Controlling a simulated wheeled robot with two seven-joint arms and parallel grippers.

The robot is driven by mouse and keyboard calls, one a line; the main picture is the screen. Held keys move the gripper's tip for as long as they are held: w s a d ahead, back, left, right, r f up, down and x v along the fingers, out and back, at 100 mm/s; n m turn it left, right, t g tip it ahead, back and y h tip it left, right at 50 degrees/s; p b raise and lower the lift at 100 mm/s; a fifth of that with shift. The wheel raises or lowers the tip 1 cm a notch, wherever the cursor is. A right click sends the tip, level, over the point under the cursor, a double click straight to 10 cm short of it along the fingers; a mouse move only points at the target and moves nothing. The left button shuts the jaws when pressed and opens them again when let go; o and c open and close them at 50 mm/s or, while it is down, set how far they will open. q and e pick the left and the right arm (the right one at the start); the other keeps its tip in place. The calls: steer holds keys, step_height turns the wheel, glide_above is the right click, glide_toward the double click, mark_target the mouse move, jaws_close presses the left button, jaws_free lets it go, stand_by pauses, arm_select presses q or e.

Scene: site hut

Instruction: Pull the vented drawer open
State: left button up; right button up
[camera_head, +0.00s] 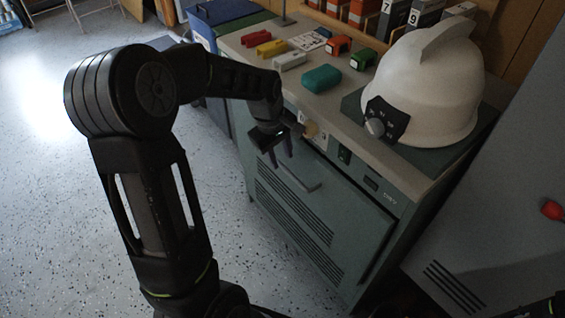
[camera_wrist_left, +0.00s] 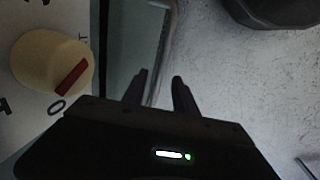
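The vented drawer (camera_head: 335,212) is the grey-green front of the low cabinet, with rows of slots, and looks closed. Its bar handle (camera_head: 303,184) runs along the upper part of the front; in the wrist view the pale handle bar (camera_wrist_left: 166,45) lies beyond my fingertips. My left gripper (camera_head: 277,157) is above and near the handle, its fingers pointing toward it. In the wrist view the two fingers (camera_wrist_left: 160,82) stand apart with nothing between them. The handle's left end is partly hard to make out.
A cream dial (camera_wrist_left: 50,62) with a red mark is close beside my left gripper. The cabinet top (camera_head: 345,115) carries a white helmet (camera_head: 430,85), a teal block (camera_head: 321,78) and several small coloured items. Speckled floor (camera_head: 230,240) is clear before the drawer.

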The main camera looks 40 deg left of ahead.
mark_target(284, 166)
arm_select(q)
steer(key=shift+w+d+f, duration=0.1)
steer(key=shift+w+f, duration=0.05)
steer(key=shift+f, duration=0.7)
steer(key=shift+w+f, duration=0.15)
steer(key=shift+f, duration=0.65)
steer(key=shift+c, duration=0.2)
jaws_close()
